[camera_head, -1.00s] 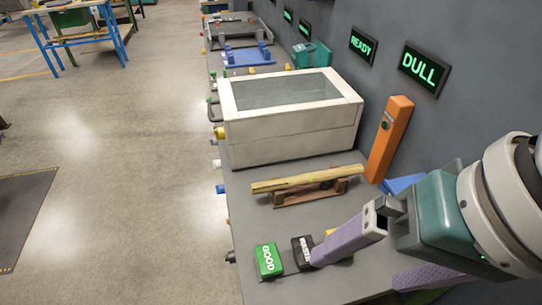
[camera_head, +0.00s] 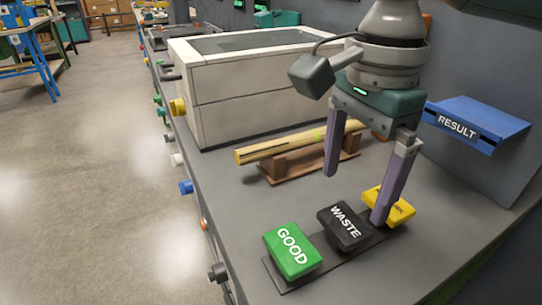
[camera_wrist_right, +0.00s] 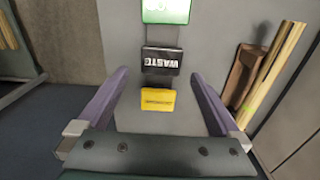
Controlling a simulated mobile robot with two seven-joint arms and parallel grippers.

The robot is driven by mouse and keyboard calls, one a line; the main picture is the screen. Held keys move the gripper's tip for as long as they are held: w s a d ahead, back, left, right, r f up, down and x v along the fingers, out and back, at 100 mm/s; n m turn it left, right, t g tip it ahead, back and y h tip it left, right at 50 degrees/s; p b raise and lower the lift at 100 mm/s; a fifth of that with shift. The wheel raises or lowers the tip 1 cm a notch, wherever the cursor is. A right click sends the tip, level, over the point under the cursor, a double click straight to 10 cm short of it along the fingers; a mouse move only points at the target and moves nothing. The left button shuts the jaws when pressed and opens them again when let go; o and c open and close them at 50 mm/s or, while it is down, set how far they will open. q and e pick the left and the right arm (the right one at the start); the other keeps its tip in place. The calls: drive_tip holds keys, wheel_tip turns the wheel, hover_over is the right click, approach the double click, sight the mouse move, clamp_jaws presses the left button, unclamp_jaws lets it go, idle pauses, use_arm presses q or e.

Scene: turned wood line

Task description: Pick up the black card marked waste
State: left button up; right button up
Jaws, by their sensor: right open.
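The black card marked WASTE (camera_head: 344,228) lies between a green card marked GOOD (camera_head: 292,250) and a yellow card (camera_head: 390,207) on a dark strip. My right gripper (camera_head: 354,198) points down, open and empty, above and behind the row. Its nearer finger covers part of the yellow card. In the right wrist view the black card (camera_wrist_right: 162,61) is in line with the gap, just beyond the fingertips, and the yellow card (camera_wrist_right: 158,100) shows between the fingers. I cannot tell the exact height of the fingertips above the cards. My left gripper is not in view.
A wooden stand with a pale wood bar (camera_head: 290,148) sits behind the cards. A white box with a glazed lid (camera_head: 225,85) is farther back. A blue tray marked RESULT (camera_head: 478,122) is on the right. The bench is clear left of the cards.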

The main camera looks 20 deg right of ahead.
sight(345, 221)
drive_tip(key=f, duration=0.4)
drive_tip(key=f+b, duration=0.1)
drive_tip(key=f, duration=0.1)
drive_tip(key=shift+w+d+f, duration=0.1)
drive_tip(key=shift+d+f, duration=0.15)
drive_tip(key=shift+f, duration=0.1)
drive_tip(key=c, duration=1.1)
drive_tip(key=shift+o, duration=0.2)
